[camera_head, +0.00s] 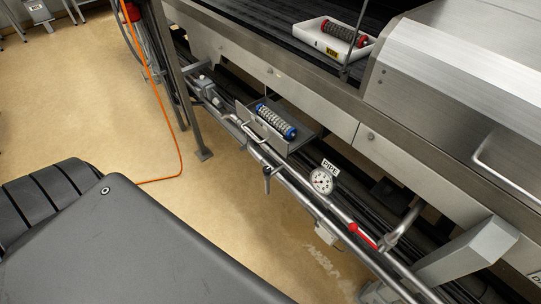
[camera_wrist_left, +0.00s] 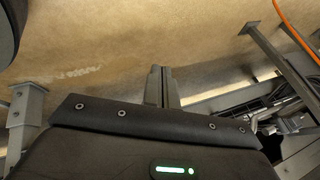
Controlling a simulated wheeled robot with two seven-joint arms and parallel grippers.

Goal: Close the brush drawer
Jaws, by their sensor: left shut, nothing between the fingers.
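The brush drawer (camera_head: 307,139) stands pulled out from the machine's side in the head view. It is a small grey metal tray with a bar handle (camera_head: 254,131) on its front. A brush with blue ends (camera_head: 275,121) lies in it. My left gripper (camera_wrist_left: 161,72) shows in the left wrist view with its two fingers together and nothing between them. It points over the tan floor, and I see no contact with the drawer. My left gripper does not show in the head view, and my right gripper shows in neither view.
Pipes with a round gauge (camera_head: 321,181) and a red-marked section (camera_head: 362,236) run along the machine below the drawer. A white tray (camera_head: 333,42) with a red-ended brush sits on the belt above. An orange hose (camera_head: 156,91) hangs at the left. Open floor (camera_head: 215,200) lies before the drawer.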

